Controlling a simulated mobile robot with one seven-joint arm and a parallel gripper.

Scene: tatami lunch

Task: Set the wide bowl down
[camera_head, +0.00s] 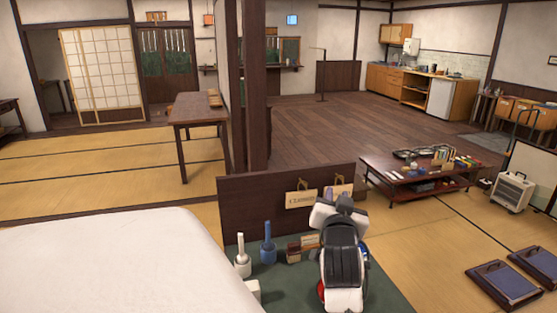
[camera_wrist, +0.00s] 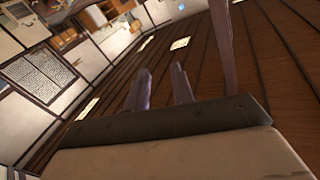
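I cannot make out a wide bowl in either view. My gripper (camera_wrist: 160,72) shows in the wrist view as two greyish fingers standing apart, with a clear gap and nothing visible between them. Beyond the fingers the wrist view shows only plank flooring, walls and distant furniture, strongly tilted. In the head view my arm stands at the lower middle and its fingers cannot be made out. Small red and blue bits show at its lower edges, too hidden to name.
A low dark table (camera_head: 398,178) at the right carries a dark tray and several small items. A white heater (camera_head: 511,191) stands beside it. Two dark blue cushions (camera_head: 508,281) lie at lower right. A blue bottle-like object (camera_head: 268,243) and a white one (camera_head: 242,255) stand left of my arm.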

